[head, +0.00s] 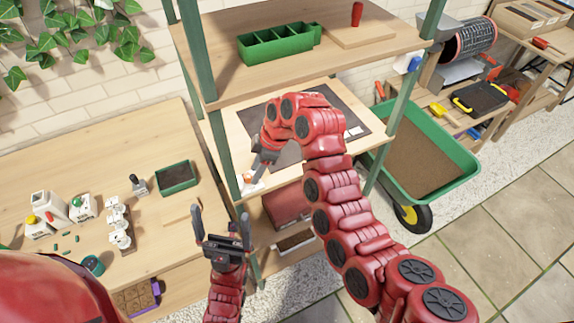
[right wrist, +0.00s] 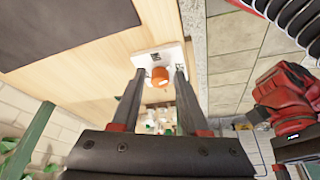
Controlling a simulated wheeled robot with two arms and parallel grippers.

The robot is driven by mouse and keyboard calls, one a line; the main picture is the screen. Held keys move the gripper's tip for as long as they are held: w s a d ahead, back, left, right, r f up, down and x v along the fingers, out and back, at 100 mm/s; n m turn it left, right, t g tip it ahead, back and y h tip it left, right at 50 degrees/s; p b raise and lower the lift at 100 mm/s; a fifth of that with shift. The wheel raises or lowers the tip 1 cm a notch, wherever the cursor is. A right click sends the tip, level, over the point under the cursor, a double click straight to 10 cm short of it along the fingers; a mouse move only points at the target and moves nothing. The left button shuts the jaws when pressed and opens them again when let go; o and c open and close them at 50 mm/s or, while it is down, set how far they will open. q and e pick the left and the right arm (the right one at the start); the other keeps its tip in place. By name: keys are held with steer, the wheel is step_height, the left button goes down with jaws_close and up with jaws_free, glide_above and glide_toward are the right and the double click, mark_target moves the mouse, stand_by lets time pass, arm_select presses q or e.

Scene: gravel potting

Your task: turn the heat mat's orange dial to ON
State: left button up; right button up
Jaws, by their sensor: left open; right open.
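The orange dial (head: 248,177) sits on a small white control box (head: 254,186) at the left front corner of the middle shelf. It also shows in the right wrist view (right wrist: 160,76), on the white box (right wrist: 148,59). The dark heat mat (head: 345,104) lies on the same shelf, partly hidden by my right arm. My right gripper (head: 260,164) is open over the box. In the right wrist view its fingers (right wrist: 160,82) stand either side of the dial, with gaps visible. My left gripper (head: 221,215) is open and empty, lower, in front of the shelf's left post.
The green shelf post (head: 220,150) stands close to both grippers. A green divided tray (head: 275,44) is on the upper shelf. The left bench (head: 90,165) holds small bottles and a soil tray (head: 177,175). A green wheelbarrow (head: 440,170) stands at right.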

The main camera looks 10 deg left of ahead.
steer(key=d, duration=0.3)
steer(key=w+d, duration=0.1)
steer(key=d, duration=0.3)
steer(key=w+d, duration=0.1)
steer(key=d, duration=0.2)
steer(key=shift+d+b, duration=0.15)
steer(key=shift+b, duration=0.15)
